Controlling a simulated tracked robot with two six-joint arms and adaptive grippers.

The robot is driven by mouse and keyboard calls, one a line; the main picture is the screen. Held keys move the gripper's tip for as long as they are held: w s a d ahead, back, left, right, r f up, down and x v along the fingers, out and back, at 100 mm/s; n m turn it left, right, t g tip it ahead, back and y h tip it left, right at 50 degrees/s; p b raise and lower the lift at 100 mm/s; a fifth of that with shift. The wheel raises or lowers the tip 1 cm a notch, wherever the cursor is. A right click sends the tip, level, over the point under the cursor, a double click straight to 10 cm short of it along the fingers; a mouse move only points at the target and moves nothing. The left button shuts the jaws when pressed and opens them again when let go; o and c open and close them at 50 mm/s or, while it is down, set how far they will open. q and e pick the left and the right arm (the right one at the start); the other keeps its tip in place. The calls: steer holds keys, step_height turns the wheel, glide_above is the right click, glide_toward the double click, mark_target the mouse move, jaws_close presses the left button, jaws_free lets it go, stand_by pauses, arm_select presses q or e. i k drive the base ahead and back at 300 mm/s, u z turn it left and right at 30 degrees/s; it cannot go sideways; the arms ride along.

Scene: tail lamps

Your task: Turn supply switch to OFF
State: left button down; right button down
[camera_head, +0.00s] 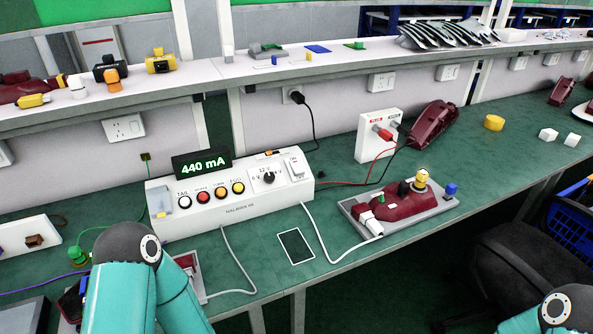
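A white supply box (235,212) stands on the green bench at the centre left. Its dark display (203,163) reads 440 mA in green. A white switch (297,166) sits at the right end of its sloped panel; its labels and position are too small to read. Left of it is a black rotary knob (268,178), then a row of coloured round buttons (221,191). Teal links of my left arm show at the bottom left, in front of the bench, and a bit of my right arm at the bottom right corner. Neither gripper shows.
A red tail lamp (400,207) lies in a grey tray right of the box, with a yellow bulb on it. White cables run from the box over the bench. A dark flat panel (296,246) lies in front. A white socket unit (378,134) stands behind.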

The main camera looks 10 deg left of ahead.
mark_target(295, 165)
steer(key=z, duration=1.25)
steer(key=i, duration=0.15)
steer(key=u, duration=2.95)
steer(key=k, duration=0.95)
steer(key=z, duration=0.95)
steer(key=i, duration=1)
steer(key=z, duration=0.2)
